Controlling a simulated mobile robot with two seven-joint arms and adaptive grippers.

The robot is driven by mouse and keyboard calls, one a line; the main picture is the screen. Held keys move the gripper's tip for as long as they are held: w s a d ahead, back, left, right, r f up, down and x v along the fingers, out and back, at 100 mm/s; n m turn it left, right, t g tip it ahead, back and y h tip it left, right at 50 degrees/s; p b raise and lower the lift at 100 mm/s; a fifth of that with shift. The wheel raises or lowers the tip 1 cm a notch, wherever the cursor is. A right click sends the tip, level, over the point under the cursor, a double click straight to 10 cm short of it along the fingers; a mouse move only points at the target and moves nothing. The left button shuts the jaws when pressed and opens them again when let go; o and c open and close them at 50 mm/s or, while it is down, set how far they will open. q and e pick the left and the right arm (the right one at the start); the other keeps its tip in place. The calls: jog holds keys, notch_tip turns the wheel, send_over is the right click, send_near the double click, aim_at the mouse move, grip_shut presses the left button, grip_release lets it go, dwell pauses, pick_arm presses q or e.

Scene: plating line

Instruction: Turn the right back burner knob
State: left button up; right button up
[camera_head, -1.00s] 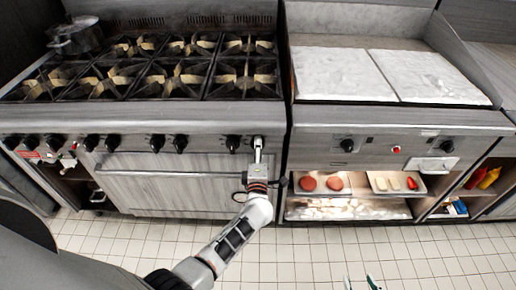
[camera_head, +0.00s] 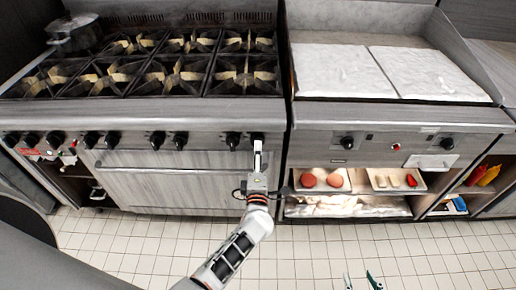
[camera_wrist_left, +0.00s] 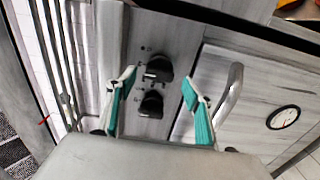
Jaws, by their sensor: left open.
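The stove's rightmost black knob (camera_head: 257,137) is on the front panel, partly covered by my left gripper. It is the upper knob (camera_wrist_left: 158,66) in the left wrist view, with a neighbouring knob (camera_wrist_left: 151,104) below it. No burner label is readable. My left gripper (camera_head: 258,146) is in front of the rightmost knob. In the left wrist view its teal-padded fingers (camera_wrist_left: 160,82) are apart, with the knobs showing between them; I cannot tell whether they touch. My right gripper (camera_head: 361,280) shows only two separated teal tips at the bottom edge, over the floor, empty.
Burner grates (camera_head: 150,72) cover the stove top, with a pot (camera_head: 73,36) at the back left. The oven door handle (camera_wrist_left: 231,92) is close to my left gripper. A griddle unit (camera_head: 310,113) with shelves of food stands to the right. The tiled floor (camera_head: 310,250) is clear.

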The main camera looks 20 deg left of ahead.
pick_arm(q)
jog(key=shift+v, duration=1.35)
